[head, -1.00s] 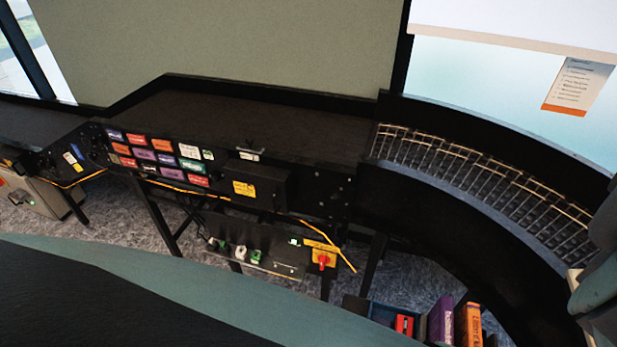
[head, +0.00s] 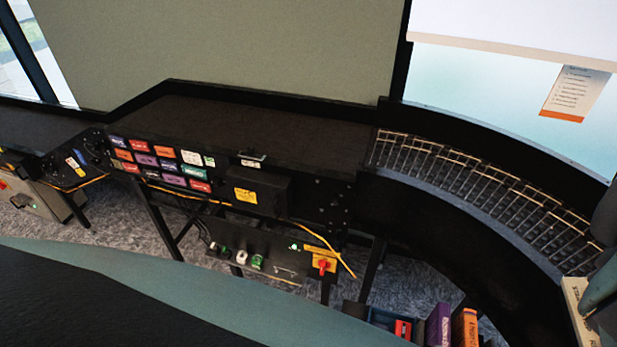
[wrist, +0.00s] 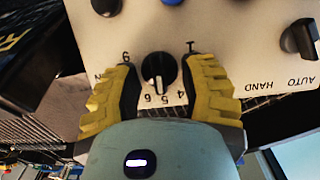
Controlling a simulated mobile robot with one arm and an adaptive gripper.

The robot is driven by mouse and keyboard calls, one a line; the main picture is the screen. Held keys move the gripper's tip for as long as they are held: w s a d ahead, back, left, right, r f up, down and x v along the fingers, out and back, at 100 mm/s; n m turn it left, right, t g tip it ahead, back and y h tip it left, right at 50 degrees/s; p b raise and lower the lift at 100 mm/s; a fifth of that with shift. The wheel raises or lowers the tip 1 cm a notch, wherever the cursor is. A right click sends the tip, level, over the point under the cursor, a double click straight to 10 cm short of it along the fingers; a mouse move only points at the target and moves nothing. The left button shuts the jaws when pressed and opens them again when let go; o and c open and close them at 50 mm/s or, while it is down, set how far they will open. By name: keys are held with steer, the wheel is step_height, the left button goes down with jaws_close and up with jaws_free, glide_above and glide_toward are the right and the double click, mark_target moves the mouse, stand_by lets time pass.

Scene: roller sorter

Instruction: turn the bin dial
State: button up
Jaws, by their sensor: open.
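The bin dial (wrist: 158,72) is a round black knob with a pale pointer line, on a cream control panel (wrist: 215,20) in the wrist view. Numbers are printed around it; 4, 5 and 6 show along its lower side. The pointer line lies close to the 5 and 6, exact reading unclear. My gripper (wrist: 160,82) is open, with one yellow ridged finger on each side of the dial. I see gaps between both fingers and the knob. The head view does not show the gripper's fingers or the dial clearly.
An AUTO/HAND selector knob (wrist: 298,40) is at the panel's right, with a blue button (wrist: 172,2) and another black knob (wrist: 106,6) at its top. In the head view a curved roller conveyor (head: 470,185) runs at right, beside a dark belt (head: 250,125) with coloured labels below.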

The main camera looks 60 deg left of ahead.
steer(key=shift+o, duration=0.3)
steer(key=shift+f, duration=0.2)
jaws_close()
stand_by(0.5)
